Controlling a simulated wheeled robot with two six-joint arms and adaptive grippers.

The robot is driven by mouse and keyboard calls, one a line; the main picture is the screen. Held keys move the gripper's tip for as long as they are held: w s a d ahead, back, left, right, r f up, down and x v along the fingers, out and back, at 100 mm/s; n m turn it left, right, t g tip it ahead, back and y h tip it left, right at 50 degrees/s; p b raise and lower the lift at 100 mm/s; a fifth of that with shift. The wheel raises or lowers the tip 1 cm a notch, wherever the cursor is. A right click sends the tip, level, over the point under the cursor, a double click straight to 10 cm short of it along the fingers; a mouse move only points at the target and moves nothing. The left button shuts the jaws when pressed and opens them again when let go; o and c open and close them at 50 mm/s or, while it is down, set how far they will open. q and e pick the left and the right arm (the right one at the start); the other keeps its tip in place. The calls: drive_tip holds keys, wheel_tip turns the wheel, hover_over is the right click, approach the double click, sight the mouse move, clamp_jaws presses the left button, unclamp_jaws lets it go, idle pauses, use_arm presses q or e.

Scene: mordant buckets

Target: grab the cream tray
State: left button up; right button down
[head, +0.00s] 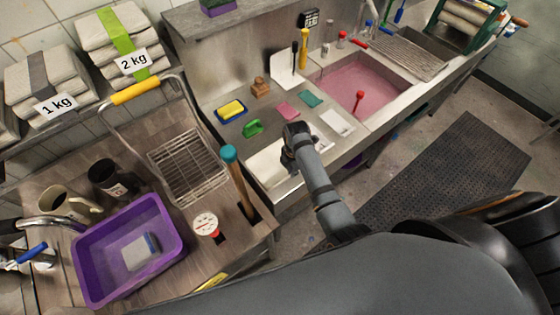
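The cream tray (264,168) lies on the steel counter in front of the sink, near the counter's front edge. My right arm comes in from the lower right, and my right gripper (287,158) is at the tray's right part, covering some of it. The gripper is seen from behind and above, and its fingertips are hard to make out. I cannot tell whether it touches the tray or whether its fingers are open or shut.
Behind the tray lie a green brush (252,128), a pink cloth (288,110) and a yellow-and-blue sponge (231,109). A white sheet (337,122) lies to the right, before the pink-filled sink (365,85). A purple tub (84,262) and wire basket (188,165) stand at left.

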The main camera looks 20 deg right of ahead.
idle(0.4)
drive_tip(key=shift+w+r, duration=0.1)
drive_tip(key=shift+r, duration=0.25)
wheel_tip(320, 180, up, 2)
drive_tip(key=shift+r+b, duration=0.25)
drive_tip(key=shift+b, duration=0.2)
drive_tip(key=s+d+r, duration=0.2)
drive_tip(key=s+r, duration=0.7)
drive_tip(key=s, duration=0.5)
drive_tip(key=shift+d+r+p, duration=0.3)
drive_tip(key=shift+r+p, duration=0.1)
drive_tip(key=shift+p, duration=0.05)
